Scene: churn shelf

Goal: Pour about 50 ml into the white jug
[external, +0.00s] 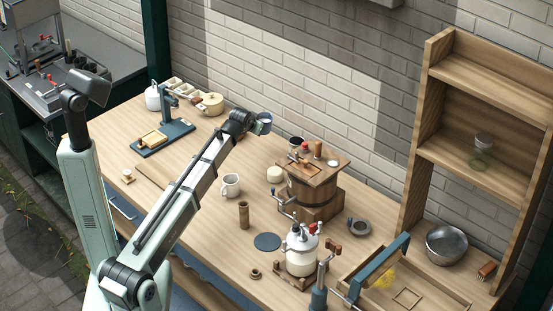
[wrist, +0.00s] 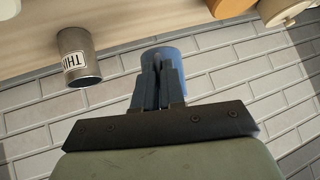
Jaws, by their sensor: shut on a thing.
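My gripper (wrist: 158,70) is shut on a blue cup (wrist: 178,58), which shows behind the fingers in the wrist view. In the external view the blue cup (external: 264,123) is held out at the end of my arm, near the back wall and above the table. Its contents are hidden. A white jug (external: 231,187) with a handle stands upright on the table, below and left of the held cup, well apart from it. The inside of the jug cannot be made out.
A grey metal cup (wrist: 78,58) with a partly readable label stands near the held cup. The wooden churn (external: 314,193), a white lidded can (external: 300,254) and a brown cylinder (external: 244,214) stand on the table. A tall shelf (external: 410,190) rises at right.

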